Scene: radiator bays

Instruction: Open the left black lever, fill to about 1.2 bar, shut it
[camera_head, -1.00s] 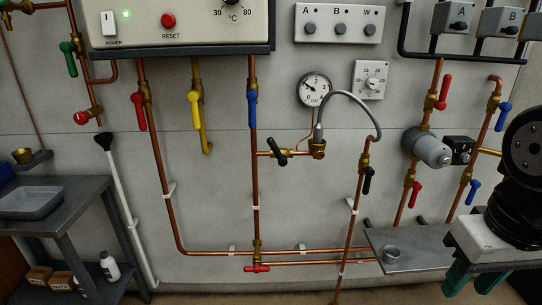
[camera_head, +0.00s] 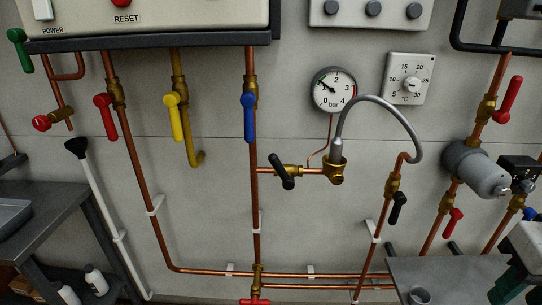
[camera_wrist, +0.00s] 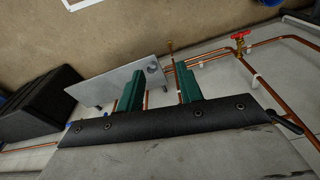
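The left black lever (camera_head: 282,170) sits on a brass valve on the short horizontal pipe below the gauge. It slants across that pipe, upper left to lower right. The right black lever (camera_head: 398,207) lies roughly along the steep pipe under the grey hose (camera_head: 398,115). The hose arches from that pipe to a brass fitting (camera_head: 336,168). The pressure gauge (camera_head: 333,90) has its needle toward the upper left, around 1 bar; the exact reading is too small to tell. My gripper (camera_wrist: 160,88) is open and empty in the wrist view, its green fingers apart, away from both levers.
A blue lever (camera_head: 250,117) hangs above left of the black lever. A grey pump (camera_head: 474,168) and a metal shelf (camera_head: 455,275) are at the right. A dark bench (camera_head: 50,205) stands at the left. The wall before the left black lever is clear.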

